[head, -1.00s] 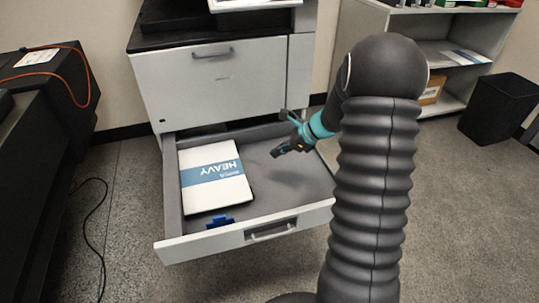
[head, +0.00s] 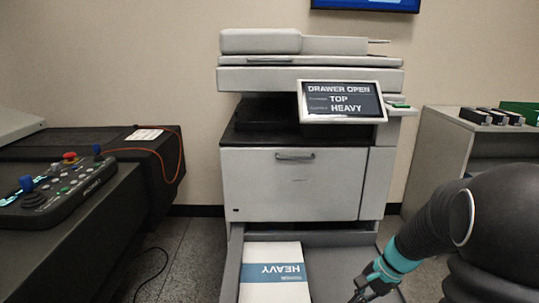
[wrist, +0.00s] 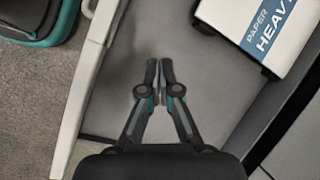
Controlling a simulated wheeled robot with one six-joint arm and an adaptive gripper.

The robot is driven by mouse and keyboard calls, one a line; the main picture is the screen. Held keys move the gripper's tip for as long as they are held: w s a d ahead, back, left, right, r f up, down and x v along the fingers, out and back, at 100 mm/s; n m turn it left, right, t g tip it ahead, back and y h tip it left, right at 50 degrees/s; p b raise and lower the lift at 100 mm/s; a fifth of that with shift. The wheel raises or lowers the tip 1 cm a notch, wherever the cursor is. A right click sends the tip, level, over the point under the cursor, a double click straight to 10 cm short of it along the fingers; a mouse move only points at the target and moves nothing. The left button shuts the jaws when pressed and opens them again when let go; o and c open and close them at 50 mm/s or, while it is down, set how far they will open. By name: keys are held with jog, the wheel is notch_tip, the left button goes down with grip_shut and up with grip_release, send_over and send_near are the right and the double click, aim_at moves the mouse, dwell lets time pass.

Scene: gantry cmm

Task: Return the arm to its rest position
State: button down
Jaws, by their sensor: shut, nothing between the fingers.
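My gripper (head: 369,287) is at the lower right of the head view, on my dark arm with a teal band. In the wrist view my gripper (wrist: 159,72) is shut and empty, its fingertips together over the bare grey floor of the open drawer (wrist: 215,70). In the head view the drawer (head: 334,239) of the printer (head: 300,185) stands pulled out. A white and blue paper pack marked HEAVY (head: 273,283) lies in its left part, left of my gripper. It also shows in the wrist view (wrist: 250,24) at upper right, apart from the fingers.
The printer screen (head: 341,101) reads "DRAWER OPEN", "TOP", "HEAVY". A control panel with joysticks (head: 60,196) stands on a dark bench at left. Shelving (head: 440,150) stands at right. A dark and teal object (wrist: 38,20) is at the wrist view's upper left.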

jog(key=s+a+r+n+t+h, duration=0.2)
jog(key=s+r+n, duration=0.3)
jog(key=s+r, duration=0.3)
jog(key=s+a+r+n+t+h, duration=0.2)
jog(key=s+a+r+n, duration=0.2)
jog(key=s+r+n, duration=0.2)
jog(key=s+r, duration=0.2)
jog(key=s, duration=0.2)
jog(key=shift+a+r+n+t+h, duration=0.2)
jog(key=shift+r+n+t+h, duration=0.1)
jog(key=shift+t+h, duration=0.1)
